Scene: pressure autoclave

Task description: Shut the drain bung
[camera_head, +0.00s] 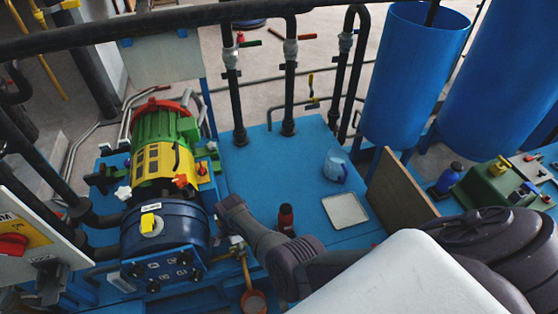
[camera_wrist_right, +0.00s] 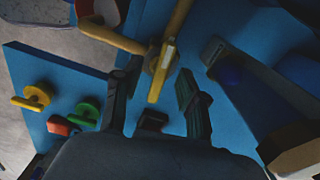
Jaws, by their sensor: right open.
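In the right wrist view, a brass drain pipe (camera_wrist_right: 178,22) carries a flat yellow handle (camera_wrist_right: 161,72), seen nearly edge-on. I take this for the drain bung; I cannot tell whether it is open or shut. My right gripper (camera_wrist_right: 159,70) is open, with one finger on each side of the handle. A gap shows on both sides in this view; depth is hard to judge. In the head view, the brass drain fitting (camera_head: 238,250) is at the front of the blue-ended autoclave (camera_head: 165,228), beside my right arm. My right gripper is not discernible there. My left gripper is not in view.
A small copper-coloured cup (camera_head: 253,301) is below the drain fitting. A red-capped bottle (camera_head: 285,218) and a white tray (camera_head: 345,210) are on the blue table (camera_head: 275,170). Yellow (camera_wrist_right: 36,97) and green (camera_wrist_right: 84,112) knobs are on a blue plate at left in the wrist view.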

